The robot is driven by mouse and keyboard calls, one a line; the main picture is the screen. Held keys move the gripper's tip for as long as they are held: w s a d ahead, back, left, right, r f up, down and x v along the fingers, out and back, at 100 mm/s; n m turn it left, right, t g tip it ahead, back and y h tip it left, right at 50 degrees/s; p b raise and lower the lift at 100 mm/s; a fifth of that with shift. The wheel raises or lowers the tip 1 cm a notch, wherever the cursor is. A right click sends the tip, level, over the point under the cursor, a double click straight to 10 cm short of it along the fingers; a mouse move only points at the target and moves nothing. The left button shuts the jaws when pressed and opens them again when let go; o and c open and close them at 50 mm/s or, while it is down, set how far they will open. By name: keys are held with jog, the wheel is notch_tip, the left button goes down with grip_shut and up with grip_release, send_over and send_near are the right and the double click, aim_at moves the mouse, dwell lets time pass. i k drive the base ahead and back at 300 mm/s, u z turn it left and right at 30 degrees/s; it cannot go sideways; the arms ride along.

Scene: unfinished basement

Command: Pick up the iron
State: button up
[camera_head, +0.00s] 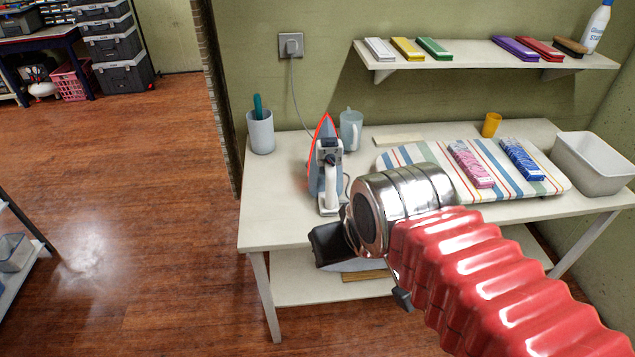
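The iron (325,165) stands upright on its heel on the left half of the white table. Its tip points up, and its blue-grey body has a red edge. Its pale handle faces me. My gripper (355,268) is at the table's front edge, below and slightly right of the iron in the picture. Its black parts show beside and under my shiny metal wrist, apart from the iron. The wrist and my red arm hide much of the gripper, so its opening is unclear. I see nothing held in it.
A cord runs from the wall socket (291,46) down behind the iron. A white cup (261,132) and a pale blue mug (351,130) stand close by.

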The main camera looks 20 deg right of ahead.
aim_at(328, 167)
jog(key=u, duration=0.35)
jog(key=k, duration=0.8)
jog(key=u, duration=0.85)
jog(key=i, duration=1.95)
jog(key=z, duration=0.2)
